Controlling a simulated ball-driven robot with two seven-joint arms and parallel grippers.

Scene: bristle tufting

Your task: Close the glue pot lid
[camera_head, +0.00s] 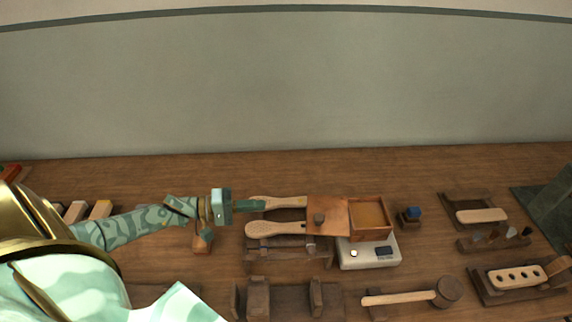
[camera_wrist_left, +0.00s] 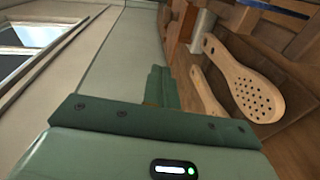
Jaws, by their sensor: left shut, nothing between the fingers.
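The glue pot (camera_head: 371,234) is a square wooden box with amber content, on a pale scale at the right of centre in the head view. Its lid (camera_head: 328,222) is a flat brown panel with a small dark knob. The lid stands open, folded out to the pot's left. My left gripper (camera_head: 262,205) is shut and empty, left of the lid and apart from it, close to the brush bodies. Its green fingers (camera_wrist_left: 162,88) lie together in the left wrist view. My right gripper is not in view.
Two pale wooden brush bodies lie left of the lid; the perforated one (camera_head: 270,229) also shows in the left wrist view (camera_wrist_left: 242,82). The scale (camera_head: 362,262) bears the pot. A mallet (camera_head: 400,298) lies in front. The bench behind is clear.

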